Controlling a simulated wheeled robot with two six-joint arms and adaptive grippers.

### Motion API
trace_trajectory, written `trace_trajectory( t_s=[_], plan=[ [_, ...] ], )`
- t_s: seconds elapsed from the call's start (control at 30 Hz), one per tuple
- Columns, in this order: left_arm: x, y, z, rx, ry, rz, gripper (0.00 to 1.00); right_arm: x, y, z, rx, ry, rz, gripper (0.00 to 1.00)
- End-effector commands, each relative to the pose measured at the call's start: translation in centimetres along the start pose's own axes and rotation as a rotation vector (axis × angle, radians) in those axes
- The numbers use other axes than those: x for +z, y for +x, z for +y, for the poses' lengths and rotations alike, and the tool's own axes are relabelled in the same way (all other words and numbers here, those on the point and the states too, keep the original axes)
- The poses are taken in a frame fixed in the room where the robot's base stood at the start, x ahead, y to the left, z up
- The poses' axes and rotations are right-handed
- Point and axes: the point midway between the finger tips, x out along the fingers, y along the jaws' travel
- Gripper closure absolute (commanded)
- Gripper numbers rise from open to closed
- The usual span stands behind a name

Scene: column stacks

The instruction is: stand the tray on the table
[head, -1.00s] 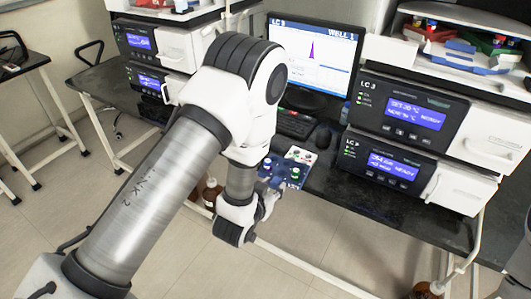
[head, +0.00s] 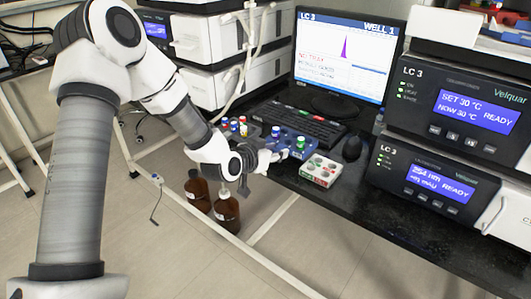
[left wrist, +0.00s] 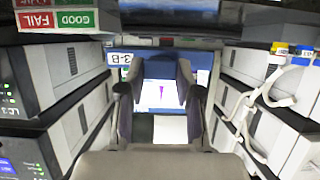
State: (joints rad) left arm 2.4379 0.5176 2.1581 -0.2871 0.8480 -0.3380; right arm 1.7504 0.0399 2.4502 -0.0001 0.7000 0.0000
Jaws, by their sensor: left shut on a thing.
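The tray (head: 296,141) is blue and carries several vials with coloured caps. In the head view it lies in front of the keyboard, at the front part of the black table (head: 345,207). My left gripper (head: 266,156) is shut on the tray's near side. In the left wrist view its two fingers (left wrist: 158,90) show, with a label reading 3-B beside them. I cannot tell whether the tray's underside touches the table. A small white and red box (head: 321,170) with round holes is at the tray's right end; the wrist view shows its GOOD and FAIL labels (left wrist: 58,22). My right gripper is not seen.
A keyboard (head: 297,127) and a monitor (head: 345,58) stand behind the tray. A mouse (head: 352,149) is to the right. Stacked instruments (head: 462,112) flank both sides. Brown bottles (head: 227,211) stand on the floor below the table edge.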

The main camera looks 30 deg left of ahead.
Motion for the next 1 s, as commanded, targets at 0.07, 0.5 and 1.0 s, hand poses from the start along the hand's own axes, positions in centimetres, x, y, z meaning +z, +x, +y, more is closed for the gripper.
trace_trajectory(
  t_s=[0.07,0.5,1.0],
  plan=[
    [-0.2,0.6,-2.1,-0.003,-0.005,0.003,1.0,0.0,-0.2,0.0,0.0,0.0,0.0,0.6],
    [3.2,3.0,-4.9,0.0,0.001,-0.003,1.0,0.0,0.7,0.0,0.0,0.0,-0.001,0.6],
    [3.3,3.0,-4.8,0.001,0.0,-0.001,0.41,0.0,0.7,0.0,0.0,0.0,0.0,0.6]
  ],
)
